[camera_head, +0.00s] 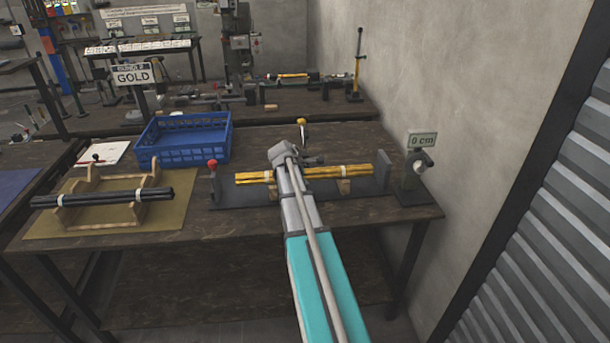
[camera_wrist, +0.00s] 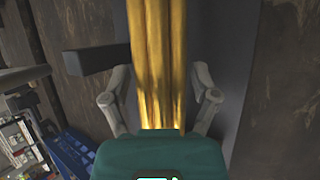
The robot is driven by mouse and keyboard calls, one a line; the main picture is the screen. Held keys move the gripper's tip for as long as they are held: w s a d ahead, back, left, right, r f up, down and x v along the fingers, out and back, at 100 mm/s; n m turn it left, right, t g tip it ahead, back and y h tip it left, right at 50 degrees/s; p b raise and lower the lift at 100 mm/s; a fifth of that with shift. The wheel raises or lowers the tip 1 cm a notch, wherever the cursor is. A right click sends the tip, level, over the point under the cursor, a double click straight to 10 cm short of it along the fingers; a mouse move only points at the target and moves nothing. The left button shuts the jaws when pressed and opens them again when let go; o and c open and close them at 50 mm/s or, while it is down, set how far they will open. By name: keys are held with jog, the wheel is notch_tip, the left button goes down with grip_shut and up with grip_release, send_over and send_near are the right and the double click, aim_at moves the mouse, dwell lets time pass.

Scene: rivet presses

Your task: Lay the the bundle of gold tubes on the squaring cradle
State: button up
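The bundle of gold tubes (camera_head: 347,171), tied with pale bands, lies level along the squaring cradle (camera_head: 240,194), a grey base with wooden supports (camera_head: 344,187) under the tubes and an upright end plate (camera_head: 383,168) at the right. The bundle's right end stops short of that plate. My gripper (camera_wrist: 160,98) is over the bundle; its two fingers are spread, one on each side, with a visible gap to the right finger. The bundle also fills the middle of the wrist view (camera_wrist: 157,50). In the head view my arm hides the bundle's middle and the fingertips.
A blue crate (camera_head: 185,140) is behind left. Black tubes (camera_head: 100,198) lie on a wooden rack (camera_head: 75,217) at the left. The wall closes the right side.

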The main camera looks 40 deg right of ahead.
jog(key=shift+o, duration=0.7)
jog(key=shift+r, duration=0.15)
notch_tip(320, 180, up, 3)
jog(key=p, duration=0.3)
jog(key=shift+w, duration=0.1)
notch_tip(320, 180, up, 6)
jog(key=p, duration=0.6)
jog(key=shift+f, duration=0.25)
dwell(0.5)
jog(key=s+a+f+m+y, duration=0.1)
jog(key=s+a, duration=0.4)
jog(key=a, duration=0.9)
jog(key=s+a+f+m+g+y, duration=0.1)
jog(key=s+a+m+y, duration=0.3)
jog(key=a, duration=1)
jog(key=s+a+f+m+g+y, duration=0.1)
jog(key=s+a+m, duration=0.4)
jog(key=a, duration=0.9)
jog(key=s+y, duration=0.1)
jog(key=s, duration=0.2)
jog(key=shift+s+a+f+y, duration=0.15)
jog(key=shift+a+f+y, duration=0.15)
jog(key=shift+a, duration=0.05)
